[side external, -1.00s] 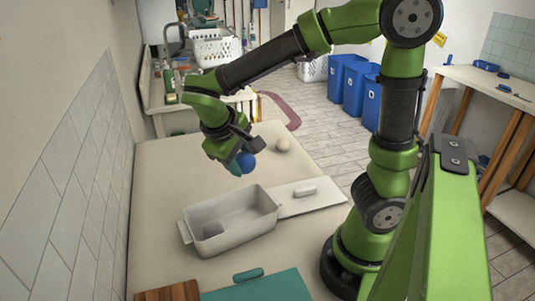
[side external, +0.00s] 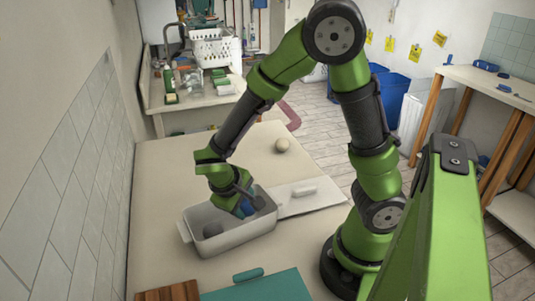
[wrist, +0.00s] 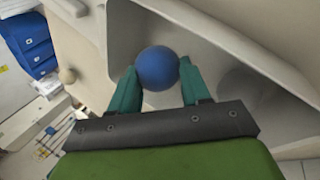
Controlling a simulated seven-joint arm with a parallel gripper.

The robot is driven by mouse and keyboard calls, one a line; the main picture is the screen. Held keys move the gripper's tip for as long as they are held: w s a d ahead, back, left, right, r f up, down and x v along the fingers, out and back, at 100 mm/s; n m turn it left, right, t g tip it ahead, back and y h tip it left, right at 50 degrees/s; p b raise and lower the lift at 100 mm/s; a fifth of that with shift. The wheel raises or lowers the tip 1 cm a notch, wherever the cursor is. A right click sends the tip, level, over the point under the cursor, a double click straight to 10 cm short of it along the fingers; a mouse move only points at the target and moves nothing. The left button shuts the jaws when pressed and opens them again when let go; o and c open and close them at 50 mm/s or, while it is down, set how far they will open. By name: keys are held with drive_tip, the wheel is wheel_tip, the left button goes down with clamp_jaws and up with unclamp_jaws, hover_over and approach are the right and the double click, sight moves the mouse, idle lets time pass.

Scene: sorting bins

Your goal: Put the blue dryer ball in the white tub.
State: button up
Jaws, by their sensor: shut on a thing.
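The blue dryer ball (wrist: 157,67) is held between the two teal fingertips of my gripper (wrist: 158,82) in the wrist view. In the side view the ball (side external: 248,208) is partly hidden by my gripper (side external: 240,203), which reaches down into the white tub (side external: 240,237). The ball is over or inside the tub's right part; I cannot tell whether it touches the floor. The tub is open, and its wall also shows in the wrist view (wrist: 225,38). A grey ball (side external: 212,229) lies inside the tub at its left end.
A white lid (side external: 305,197) lies right of the tub. A cream ball (side external: 282,145) rests on the table behind it. A teal board (side external: 262,288) and a wooden board (side external: 168,293) lie at the front. The table left of the tub is clear.

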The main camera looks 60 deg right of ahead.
drive_tip(key=shift+f, duration=0.25)
drive_tip(key=o, duration=1.1)
drive_tip(key=shift+o, duration=0.2)
drive_tip(key=v, duration=1.7)
